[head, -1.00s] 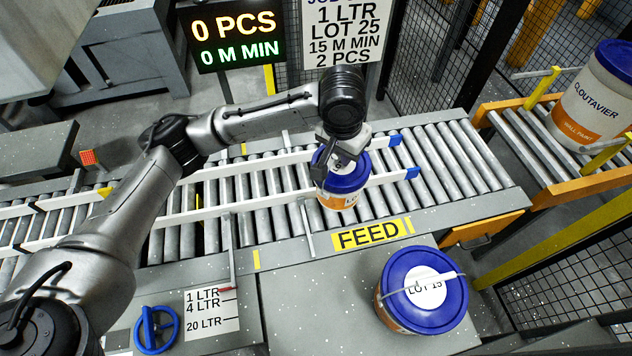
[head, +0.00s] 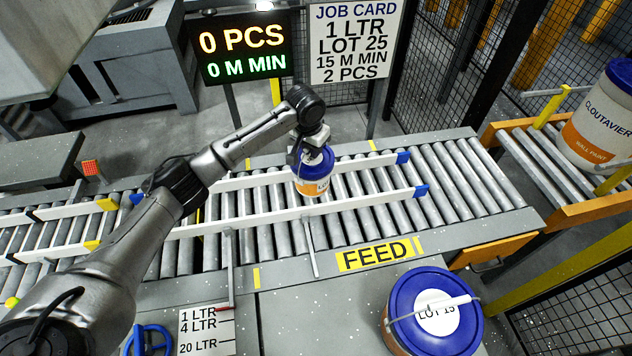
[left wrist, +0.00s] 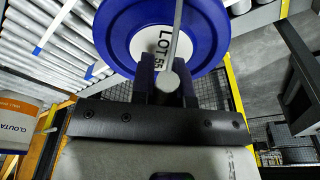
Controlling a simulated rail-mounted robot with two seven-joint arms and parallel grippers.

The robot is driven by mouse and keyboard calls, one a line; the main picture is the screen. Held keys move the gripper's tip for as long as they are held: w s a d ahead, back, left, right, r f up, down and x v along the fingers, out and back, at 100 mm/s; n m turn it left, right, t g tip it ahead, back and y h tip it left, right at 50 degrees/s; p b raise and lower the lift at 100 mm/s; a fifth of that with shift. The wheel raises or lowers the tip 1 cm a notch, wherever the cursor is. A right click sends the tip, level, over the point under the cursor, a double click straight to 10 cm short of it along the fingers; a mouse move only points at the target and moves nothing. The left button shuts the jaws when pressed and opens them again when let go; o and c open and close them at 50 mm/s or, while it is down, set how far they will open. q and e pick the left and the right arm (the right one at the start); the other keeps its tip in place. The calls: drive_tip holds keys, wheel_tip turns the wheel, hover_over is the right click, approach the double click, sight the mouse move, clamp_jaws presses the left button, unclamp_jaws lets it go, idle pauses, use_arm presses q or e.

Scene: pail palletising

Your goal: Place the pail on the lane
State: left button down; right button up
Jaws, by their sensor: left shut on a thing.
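A small pail (head: 314,186) with a blue lid and a white and orange body hangs upright from my left gripper (head: 313,150). It is over the roller lane (head: 262,203), between the two white guide rails. I cannot tell whether its base touches the rollers. In the left wrist view, my left gripper (left wrist: 168,88) is shut on the handle bar across the lid (left wrist: 208,40). That lid has a white label starting "LOT"; its number is hard to read. My right gripper is not in view.
A larger pail marked LOT 15 (head: 432,312) stands on the front table, right of the FEED label (head: 378,254). Another large pail (head: 602,120) stands on a side conveyor at right. The rails' blue ends (head: 421,191) flank the lane. A display reads 0 PCS (head: 242,42).

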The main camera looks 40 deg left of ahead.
use_arm(q)
wheel_tip(320, 180, down, 4)
drive_tip(key=shift+r, duration=0.1)
wheel_tip(320, 180, down, 4)
drive_tip(key=shift+f+b, duration=0.15)
drive_tip(key=shift+b, duration=0.35)
drive_tip(key=shift+f, duration=0.4)
drive_tip(key=c, duration=1.1)
unclamp_jaws()
drive_tip(key=shift+f, duration=0.1)
